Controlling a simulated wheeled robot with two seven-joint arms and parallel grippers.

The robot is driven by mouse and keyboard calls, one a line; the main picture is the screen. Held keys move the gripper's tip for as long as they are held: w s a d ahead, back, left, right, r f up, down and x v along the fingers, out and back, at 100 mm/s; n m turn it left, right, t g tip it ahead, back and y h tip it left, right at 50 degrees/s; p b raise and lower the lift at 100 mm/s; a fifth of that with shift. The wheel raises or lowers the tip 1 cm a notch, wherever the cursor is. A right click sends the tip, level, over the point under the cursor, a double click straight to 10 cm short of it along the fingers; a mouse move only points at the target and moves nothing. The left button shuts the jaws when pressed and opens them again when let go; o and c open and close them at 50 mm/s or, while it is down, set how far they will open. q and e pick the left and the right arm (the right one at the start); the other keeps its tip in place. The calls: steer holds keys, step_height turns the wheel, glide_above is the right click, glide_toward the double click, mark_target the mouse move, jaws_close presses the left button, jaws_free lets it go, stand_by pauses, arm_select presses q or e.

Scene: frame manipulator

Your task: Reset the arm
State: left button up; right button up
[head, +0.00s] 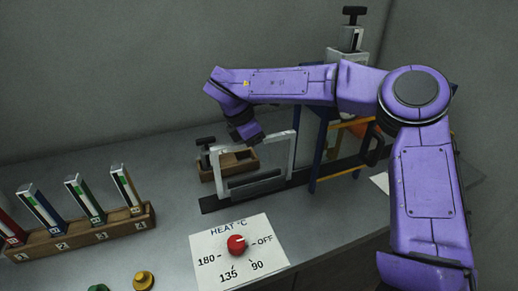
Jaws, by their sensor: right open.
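My purple right arm comes in from the right and bends across the back of the bench. My left arm and gripper are out of view.
A heat dial (236,244) sits in front. A numbered wooden rack (85,235) with several coloured strips stands left. A yellow knob (144,281) is at the front edge.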

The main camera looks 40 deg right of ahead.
steer(key=v, duration=1)
